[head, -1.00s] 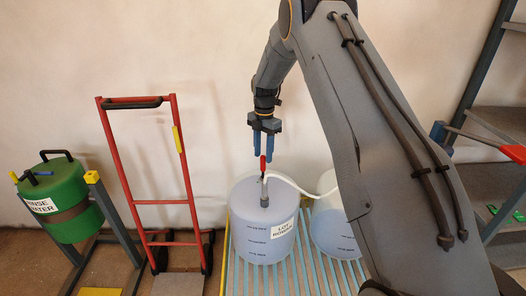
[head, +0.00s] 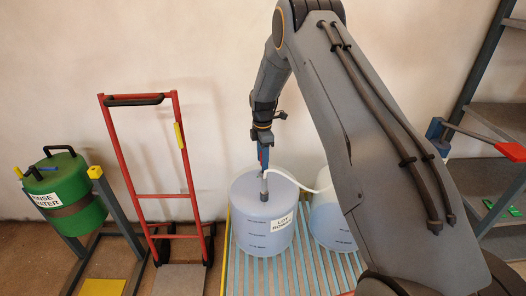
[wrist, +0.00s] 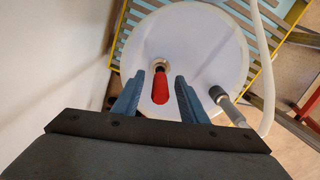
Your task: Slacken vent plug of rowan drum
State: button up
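The rowan drum (head: 253,232) is a pale translucent drum with a "LOT ROWAN" label, standing on a slatted platform. In the wrist view a red-handled plug (wrist: 160,88) rises from a round metal fitting on the drum's top (wrist: 196,45). I take it to be the vent plug. My gripper (head: 263,160) points down over the drum top. Its blue fingers are open, one on each side of the red handle in the wrist view, with gaps showing. In the head view the plug is hidden behind the gripper and the hose fitting.
A grey hose fitting (wrist: 226,104) with a white hose (wrist: 264,75) stands on the drum top, right of the fingers. A second pale drum (head: 330,225) is close on the right. A red hand truck (head: 150,198) and green rinse-water drum (head: 68,205) stand left. The wall is behind.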

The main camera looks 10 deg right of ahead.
jog(key=shift+f, duration=0.6)
grip_shut()
jog(key=shift+r+p, duration=0.3)
jog(key=shift+r, duration=0.5)
jog(key=shift+r+p, duration=0.45)
jog(key=shift+r, duration=0.85)
